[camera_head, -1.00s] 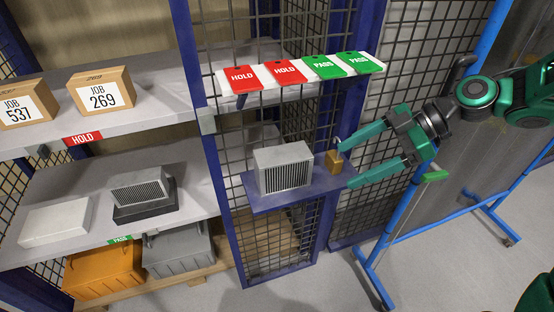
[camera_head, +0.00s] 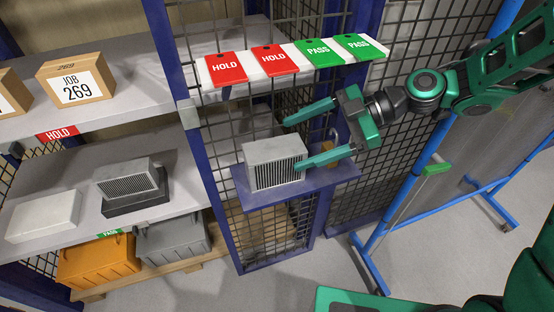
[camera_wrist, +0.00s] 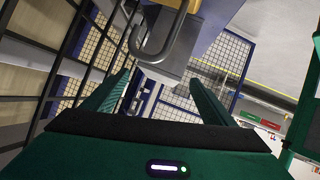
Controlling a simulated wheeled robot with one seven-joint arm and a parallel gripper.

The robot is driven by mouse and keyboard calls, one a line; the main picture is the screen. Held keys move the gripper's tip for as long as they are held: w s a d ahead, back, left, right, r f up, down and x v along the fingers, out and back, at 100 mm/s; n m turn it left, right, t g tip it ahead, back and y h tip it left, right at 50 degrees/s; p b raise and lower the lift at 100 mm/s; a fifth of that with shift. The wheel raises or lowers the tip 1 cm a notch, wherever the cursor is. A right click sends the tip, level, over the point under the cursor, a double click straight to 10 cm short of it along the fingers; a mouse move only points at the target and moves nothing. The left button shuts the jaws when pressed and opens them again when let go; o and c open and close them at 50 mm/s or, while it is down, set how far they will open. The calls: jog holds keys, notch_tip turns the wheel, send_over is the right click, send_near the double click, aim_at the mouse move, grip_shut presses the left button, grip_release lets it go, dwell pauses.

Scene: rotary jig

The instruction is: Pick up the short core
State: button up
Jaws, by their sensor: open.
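A grey finned core (camera_head: 272,164) stands on the blue ledge of the mesh post. A second finned core (camera_head: 124,178) sits tilted on a dark base on the middle shelf at left. I cannot tell for certain which one is the short core. My gripper (camera_head: 291,142) is open and empty, its fingers pointing left at the ledge core. The lower finger overlaps that core's right edge in the head view; contact cannot be told. In the wrist view a grey block lies beyond the open fingers (camera_wrist: 157,97), partly hidden by a hook-shaped shackle (camera_wrist: 155,45).
A brass padlock (camera_head: 327,149) is partly hidden behind my gripper. Red HOLD and green PASS tags lie on a white strip (camera_head: 263,72) above the ledge. A blue frame (camera_head: 407,200) stands at right.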

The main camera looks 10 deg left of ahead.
aim_at(286, 147)
jog(key=x, duration=0.4)
jog(key=shift+s, duration=0.25)
jog(key=shift+c, duration=0.4)
jog(key=shift+r, duration=0.1)
grip_shut()
